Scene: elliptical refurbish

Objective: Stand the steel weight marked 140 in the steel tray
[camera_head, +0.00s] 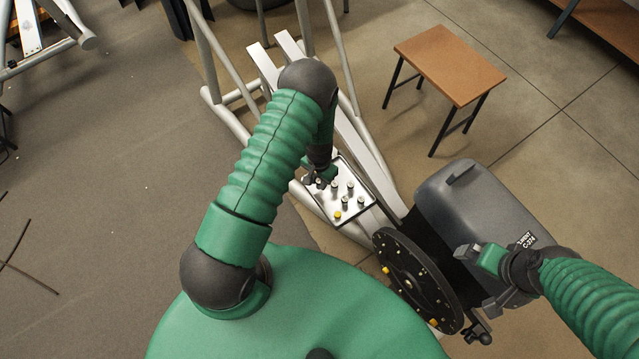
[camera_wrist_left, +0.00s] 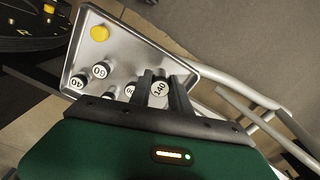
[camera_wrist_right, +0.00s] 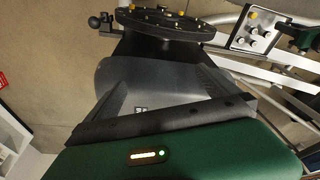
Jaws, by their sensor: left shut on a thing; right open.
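The steel tray (camera_head: 366,203) sits on the machine frame in the head view. It also shows in the left wrist view (camera_wrist_left: 135,45). My left gripper (camera_head: 318,182) is at the tray's left side, pointing down. In the left wrist view, my left gripper (camera_wrist_left: 162,90) is shut on the steel weight marked 140 (camera_wrist_left: 159,89), whose numbered top faces the camera. The weight's lower end is hidden, so I cannot tell whether it touches the tray. My right gripper (camera_head: 476,257) is open and empty above the grey housing.
Several other weights stand in the tray, including ones marked 60 (camera_wrist_left: 99,71) and 40 (camera_wrist_left: 77,82), with a yellow round piece (camera_head: 337,215) near its front corner. A black disc (camera_head: 412,275) and the grey housing (camera_head: 455,195) lie to the right. A brown table (camera_head: 450,62) stands behind.

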